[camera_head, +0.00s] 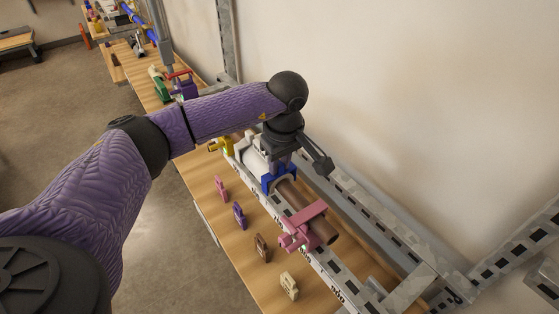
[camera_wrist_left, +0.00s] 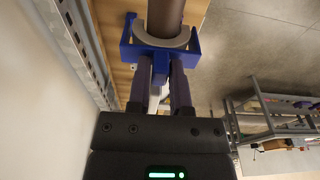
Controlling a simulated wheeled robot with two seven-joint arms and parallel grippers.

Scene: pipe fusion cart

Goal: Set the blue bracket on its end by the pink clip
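The blue bracket (camera_head: 269,183) sits over the brown pipe (camera_head: 296,198), where the pipe meets a pale ring; the wrist view also shows the bracket (camera_wrist_left: 196,45) around that ring. My left gripper (camera_head: 281,160) is above the bracket. In the left wrist view its two fingers (camera_wrist_left: 160,72) lie on either side of a blue tab of the bracket and look closed on it. A larger pink clip (camera_head: 297,238) is on the rail near the pipe's near end. A smaller pink piece (camera_head: 221,188) stands on the wooden bench. My right gripper is out of view.
Purple (camera_head: 239,215), brown (camera_head: 262,247) and cream (camera_head: 289,285) clips stand along the wooden bench (camera_head: 236,255). A yellow fitting (camera_head: 226,145) is at the pipe's far side. Metal rails run beside the wall. Clear floor lies left of the bench.

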